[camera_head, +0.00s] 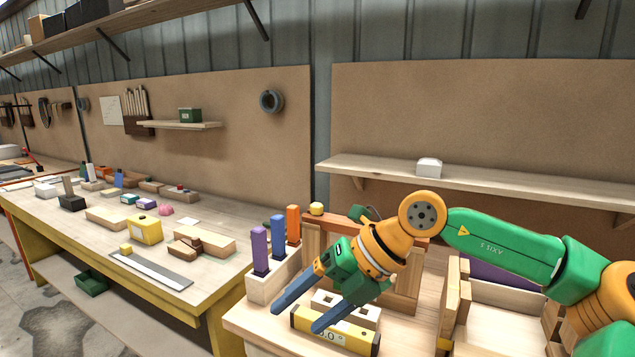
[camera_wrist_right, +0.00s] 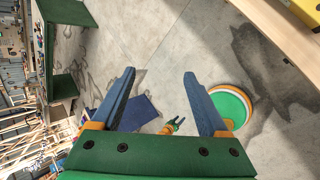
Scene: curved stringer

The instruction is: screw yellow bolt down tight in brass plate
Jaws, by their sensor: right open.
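My right gripper (camera_head: 294,318) is open and empty, with its blue fingers pointing down and left over the front of the near workbench. I cannot make out a brass plate. A small gripper-like shape (camera_wrist_right: 172,126) low in the wrist view may be my left gripper; it is too small to read.
A yellow level (camera_head: 335,330) lies close beside the right fingers. Purple, blue and orange handles stand in a wooden block (camera_head: 267,288). A wooden frame (camera_head: 402,298) stands behind the gripper and an open wooden box (camera_head: 497,294) is at right. Another bench (camera_head: 75,222) with blocks is at left.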

